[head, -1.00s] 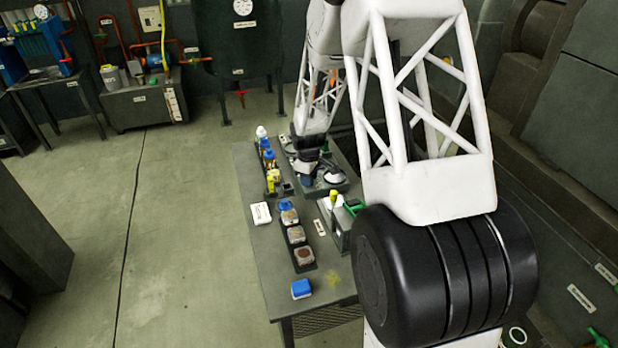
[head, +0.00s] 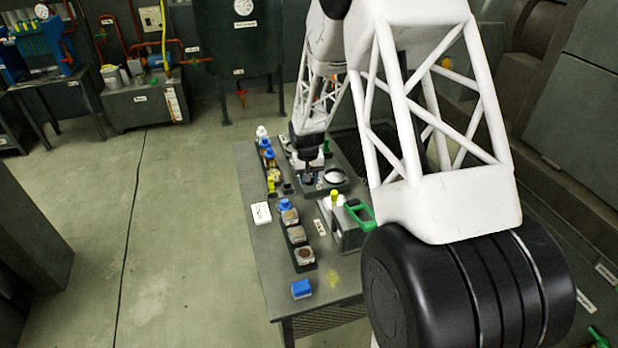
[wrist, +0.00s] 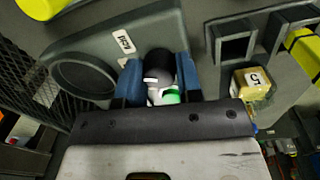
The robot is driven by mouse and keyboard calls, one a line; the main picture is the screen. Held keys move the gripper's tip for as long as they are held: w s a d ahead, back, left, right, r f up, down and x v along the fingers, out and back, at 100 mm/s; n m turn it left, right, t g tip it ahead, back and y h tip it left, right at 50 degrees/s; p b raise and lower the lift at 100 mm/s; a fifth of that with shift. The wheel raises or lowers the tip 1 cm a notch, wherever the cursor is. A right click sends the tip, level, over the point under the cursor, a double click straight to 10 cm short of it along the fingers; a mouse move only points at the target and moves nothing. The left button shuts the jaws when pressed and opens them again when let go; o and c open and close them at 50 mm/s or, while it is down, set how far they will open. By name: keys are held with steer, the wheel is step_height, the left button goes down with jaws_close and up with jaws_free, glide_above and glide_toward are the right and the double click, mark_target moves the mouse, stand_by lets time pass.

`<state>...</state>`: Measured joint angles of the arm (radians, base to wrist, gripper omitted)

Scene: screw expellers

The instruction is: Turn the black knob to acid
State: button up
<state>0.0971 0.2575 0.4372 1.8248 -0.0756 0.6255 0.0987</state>
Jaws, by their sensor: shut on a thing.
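The black knob (wrist: 160,65) shows in the wrist view between the blue fingers of my gripper (wrist: 157,77). The fingers are shut on its sides. White and green bits show just below the knob, between the fingers. A white label (wrist: 124,40) is on the grey panel (wrist: 95,35) up and left of the knob; its small text looks turned and I cannot read it surely. In the head view my gripper (head: 310,170) is low over the far part of the table, and the knob is hidden there.
A round dark opening (wrist: 85,78) lies left of the knob.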

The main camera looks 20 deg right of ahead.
steer(key=m, duration=0.4)
steer(key=shift+w+r+m, duration=0.1)
steer(key=shift+m, duration=0.2)
steer(key=m, duration=0.3)
steer(key=shift+m, duration=0.4)
steer(key=o, duration=0.9)
steer(key=shift+o, duration=0.2)
steer(key=shift+r, duration=0.1)
step_height(320, 180, up, 7)
steer(key=shift+w+a+r, duration=0.1)
steer(key=shift+r, duration=0.15)
